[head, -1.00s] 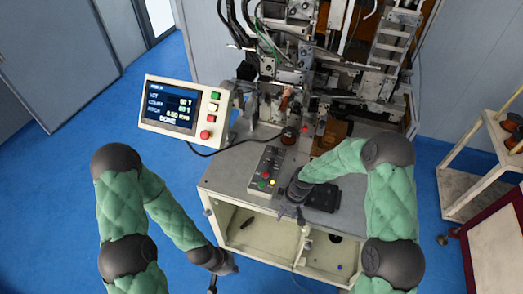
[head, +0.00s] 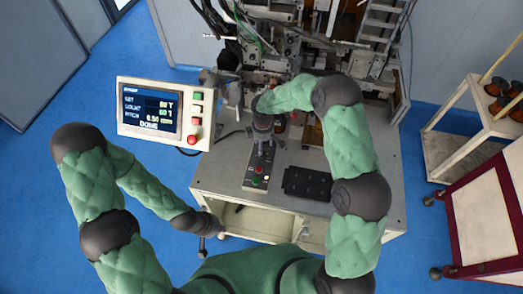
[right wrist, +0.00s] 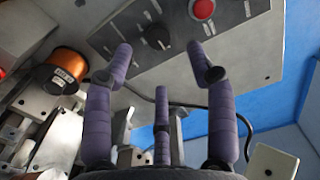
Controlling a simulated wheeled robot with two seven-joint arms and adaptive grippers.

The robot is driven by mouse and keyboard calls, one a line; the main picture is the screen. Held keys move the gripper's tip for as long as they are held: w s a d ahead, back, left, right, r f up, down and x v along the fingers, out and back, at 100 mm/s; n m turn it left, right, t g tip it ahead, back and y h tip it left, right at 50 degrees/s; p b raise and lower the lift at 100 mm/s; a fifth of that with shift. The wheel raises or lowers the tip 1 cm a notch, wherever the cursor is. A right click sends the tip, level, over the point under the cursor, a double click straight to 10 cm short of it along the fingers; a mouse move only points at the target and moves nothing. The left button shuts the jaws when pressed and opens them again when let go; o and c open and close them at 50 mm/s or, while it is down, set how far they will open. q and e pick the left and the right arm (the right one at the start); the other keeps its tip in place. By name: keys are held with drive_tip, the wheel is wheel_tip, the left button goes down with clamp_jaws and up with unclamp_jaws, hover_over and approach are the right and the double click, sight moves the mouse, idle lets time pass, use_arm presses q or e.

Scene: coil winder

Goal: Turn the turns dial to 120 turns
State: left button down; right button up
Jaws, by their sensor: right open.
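A black dial (right wrist: 157,37) with scale marks around it sits on the grey control panel (right wrist: 245,45) in the right wrist view. My right gripper (right wrist: 163,70) is open, its fingertips spread either side of the dial in the picture and apart from it, with nothing between them. In the head view my right gripper (head: 262,136) is over the far end of the control box (head: 250,181) and hides the dial. My left gripper (head: 208,232) is low by the bench's front left corner; its fingers are too small to read.
A red button (right wrist: 202,9) sits beside the dial. A copper wire spool (right wrist: 68,65) and metal machine parts are at the left in the wrist view. A black mat (head: 306,184) lies right of the control box. The winder (head: 285,55) stands behind. A cart (head: 470,125) is at right.

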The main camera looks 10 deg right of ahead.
drive_tip(key=f, duration=0.4)
drive_tip(key=f+p, duration=0.1)
drive_tip(key=f, duration=0.1)
drive_tip(key=shift+w, duration=0.35)
drive_tip(key=shift+s+f, duration=0.15)
drive_tip(key=shift+f, duration=0.65)
clamp_jaws()
